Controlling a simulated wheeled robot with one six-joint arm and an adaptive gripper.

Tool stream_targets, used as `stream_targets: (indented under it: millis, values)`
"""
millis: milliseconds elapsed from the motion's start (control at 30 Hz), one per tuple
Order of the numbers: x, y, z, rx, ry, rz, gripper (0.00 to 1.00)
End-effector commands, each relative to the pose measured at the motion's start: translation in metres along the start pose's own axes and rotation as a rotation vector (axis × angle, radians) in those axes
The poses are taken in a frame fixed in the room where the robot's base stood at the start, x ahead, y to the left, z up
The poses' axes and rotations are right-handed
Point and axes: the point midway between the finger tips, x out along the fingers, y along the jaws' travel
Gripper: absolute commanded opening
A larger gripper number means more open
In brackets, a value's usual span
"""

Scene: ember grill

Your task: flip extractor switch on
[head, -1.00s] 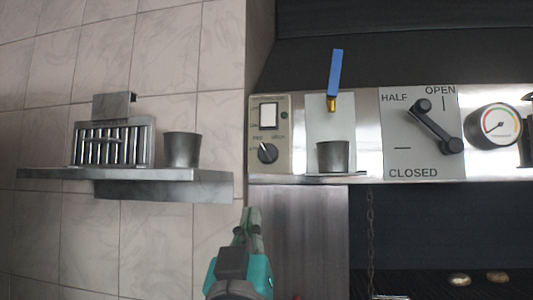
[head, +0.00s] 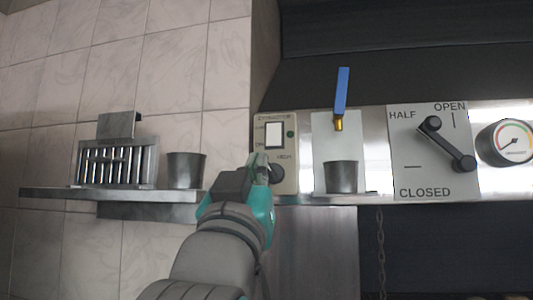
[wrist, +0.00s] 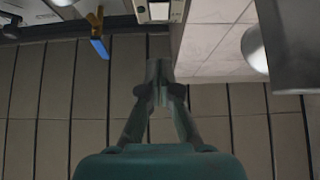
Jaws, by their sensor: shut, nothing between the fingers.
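The extractor panel (head: 286,178) is a beige plate on the steel front, with a white rocker switch (head: 273,135) near its top and a dark rotary knob below. A small green lamp (head: 291,134) sits right of the rocker. My gripper (head: 260,162) is shut and empty, in front of the panel's lower left, below the rocker and covering part of the knob. In the wrist view my gripper (wrist: 159,70) points toward the panel (wrist: 160,8) at the top edge. The rocker shows partly there. I cannot tell whether the fingertips touch the panel.
A blue-handled tap (head: 341,92) stands right of the panel above a metal cup (head: 341,177). A lever plate marked open, half, closed (head: 410,150) and a gauge (head: 510,142) are further right. A shelf (head: 60,193) at left holds a rack (head: 117,160) and another cup (head: 186,170).

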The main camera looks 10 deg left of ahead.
Motion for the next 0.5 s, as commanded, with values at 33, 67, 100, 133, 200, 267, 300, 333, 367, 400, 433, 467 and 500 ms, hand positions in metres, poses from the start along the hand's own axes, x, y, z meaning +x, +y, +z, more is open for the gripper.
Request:
stream_targets:
  millis: [33,67,100,133,200,267,300,333,367,400,433,467,500]
  values:
    - [0.005,0.0,0.0,-0.001,0.0,0.001,0.0]
    - [0.008,0.0,0.0,-0.002,-0.001,0.001,0.0]
    - [0.013,0.001,0.0,-0.002,0.0,0.001,0.0]
    - [0.018,0.001,0.0,-0.001,0.0,0.001,0.0]
    - [0.029,0.001,0.0,-0.002,0.0,0.002,0.0]
    - [0.041,0.001,-0.001,-0.002,0.001,0.003,0.0]
    - [0.048,0.001,0.0,-0.002,0.0,0.002,0.0]
    - [0.054,0.001,-0.001,-0.001,0.0,0.001,0.0]
    - [0.06,0.001,-0.001,-0.002,0.0,0.001,0.0]
    - [0.067,0.001,0.0,-0.002,0.0,0.002,0.0]
    - [0.073,0.001,0.0,-0.002,-0.001,0.002,0.0]
    - [0.078,0.001,-0.001,-0.001,0.0,0.002,0.0]
    - [0.086,0.001,0.0,-0.001,0.0,0.002,0.0]
